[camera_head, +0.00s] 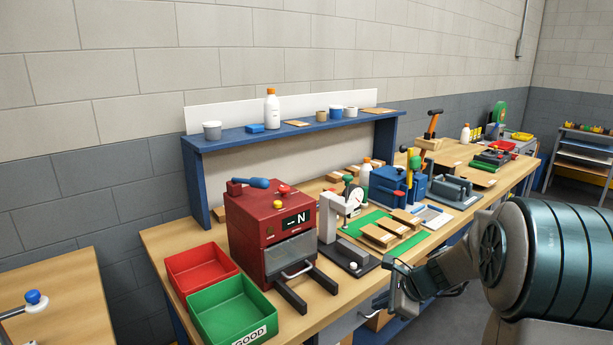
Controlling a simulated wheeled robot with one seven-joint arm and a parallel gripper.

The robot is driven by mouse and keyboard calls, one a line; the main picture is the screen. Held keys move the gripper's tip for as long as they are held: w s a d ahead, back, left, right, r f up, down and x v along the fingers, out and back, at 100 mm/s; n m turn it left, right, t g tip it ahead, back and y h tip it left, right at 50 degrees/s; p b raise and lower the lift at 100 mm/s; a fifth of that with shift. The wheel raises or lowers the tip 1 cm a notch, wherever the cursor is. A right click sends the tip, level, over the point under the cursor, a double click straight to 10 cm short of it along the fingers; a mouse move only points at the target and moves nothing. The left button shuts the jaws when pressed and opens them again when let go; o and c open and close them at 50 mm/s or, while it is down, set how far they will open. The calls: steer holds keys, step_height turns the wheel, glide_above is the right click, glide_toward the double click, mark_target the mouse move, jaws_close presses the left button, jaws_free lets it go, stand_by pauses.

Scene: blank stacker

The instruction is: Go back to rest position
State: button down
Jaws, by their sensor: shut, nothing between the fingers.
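My arm comes in from the right side of the head view. My gripper (385,302) is low at its end, in front of the workbench's front edge. It is small and partly hidden by its own wrist; its fingers look closed with nothing held. The workbench (190,232) runs from the lower left to the back right. A red machine (258,228) with a display reading N stands on it, left of my gripper. A grey and white dial gauge stand (335,225) is beside the machine, behind my gripper.
A red bin (200,268) and a green bin (235,310) marked GOOD sit at the bench's left end. Wooden blanks (385,232) lie on a green mat behind my gripper. A blue shelf (350,120) stands at the back. Open floor (450,315) shows beside the bench.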

steer(key=s+a+r+n+h, duration=0.1)
steer(key=s+r+n+h, duration=0.1)
steer(key=s+n, duration=0.4)
steer(key=s+a+r+n+g+h+p, duration=0.1)
steer(key=s+r+n, duration=0.3)
steer(key=s+n, duration=0.3)
steer(key=s+a+r+n+g+h+p, duration=0.1)
steer(key=s+r+n+h, duration=0.1)
steer(key=s+n, duration=0.5)
steer(key=shift+s+a+r+h, duration=0.3)
steer(key=shift+s+r, duration=0.35)
steer(key=shift+s, duration=1.95)
